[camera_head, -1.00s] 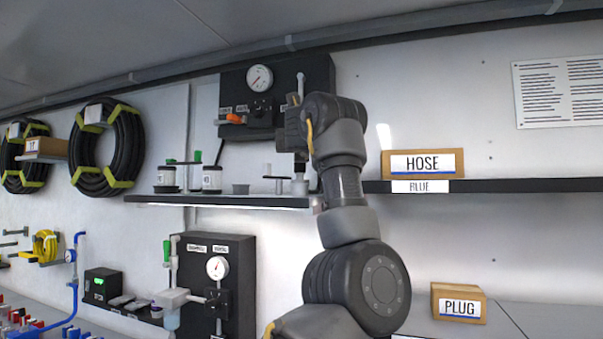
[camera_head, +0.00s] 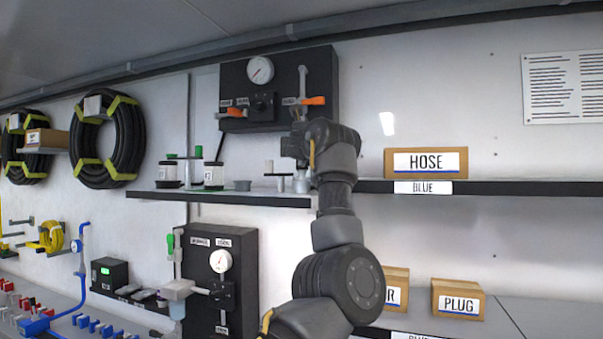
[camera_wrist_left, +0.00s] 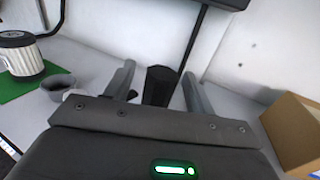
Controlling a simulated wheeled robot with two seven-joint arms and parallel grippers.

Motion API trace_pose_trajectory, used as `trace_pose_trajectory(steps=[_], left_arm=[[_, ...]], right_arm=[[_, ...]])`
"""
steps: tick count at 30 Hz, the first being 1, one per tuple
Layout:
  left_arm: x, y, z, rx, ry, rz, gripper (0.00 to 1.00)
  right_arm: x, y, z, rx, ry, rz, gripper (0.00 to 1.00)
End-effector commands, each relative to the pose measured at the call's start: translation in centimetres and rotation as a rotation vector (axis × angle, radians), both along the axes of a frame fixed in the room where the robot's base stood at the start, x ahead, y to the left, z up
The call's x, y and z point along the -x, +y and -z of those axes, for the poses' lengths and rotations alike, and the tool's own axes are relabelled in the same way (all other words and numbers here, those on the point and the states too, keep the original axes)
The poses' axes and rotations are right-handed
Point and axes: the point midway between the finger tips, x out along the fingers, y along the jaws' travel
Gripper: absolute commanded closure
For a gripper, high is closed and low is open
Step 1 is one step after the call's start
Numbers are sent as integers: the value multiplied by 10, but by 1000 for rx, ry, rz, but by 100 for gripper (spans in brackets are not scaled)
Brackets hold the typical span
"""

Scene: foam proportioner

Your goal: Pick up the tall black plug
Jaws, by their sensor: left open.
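The tall black plug (camera_wrist_left: 158,88) stands upright in the left wrist view, a dark faceted piece on the pale surface. My left gripper (camera_wrist_left: 158,73) is open, with one finger on each side of the plug. A gap shows between the plug and each finger. In the head view my left arm reaches up to the shelf (camera_head: 225,198), and I cannot make out the plug there behind the wrist. My right gripper is not in view.
A grey cup (camera_wrist_left: 58,86) and a ribbed white cylinder (camera_wrist_left: 20,55) on a green mat (camera_wrist_left: 22,84) stand left of the gripper. A cardboard box (camera_wrist_left: 295,130) stands close on its right; the head view shows the HOSE box (camera_head: 425,162). A gauge panel (camera_head: 290,85) hangs above.

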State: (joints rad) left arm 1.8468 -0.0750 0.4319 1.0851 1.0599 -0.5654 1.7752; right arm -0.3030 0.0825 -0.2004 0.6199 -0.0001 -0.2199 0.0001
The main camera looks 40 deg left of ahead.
Motion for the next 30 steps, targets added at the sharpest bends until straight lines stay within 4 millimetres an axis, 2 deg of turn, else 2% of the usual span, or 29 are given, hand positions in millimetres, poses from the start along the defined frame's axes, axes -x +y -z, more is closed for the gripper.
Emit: trace_pose_trajectory(steps=[2,13,23,30], left_arm=[[0,0,0,0,0,0,52],[1,0,0,0,0,-1,100],[1,0,-1,0,0,-1,100],[1,0,-16,-1,-1,1,100]], right_arm=[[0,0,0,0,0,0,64],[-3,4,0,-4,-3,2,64],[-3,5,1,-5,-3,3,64],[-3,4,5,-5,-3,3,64]])
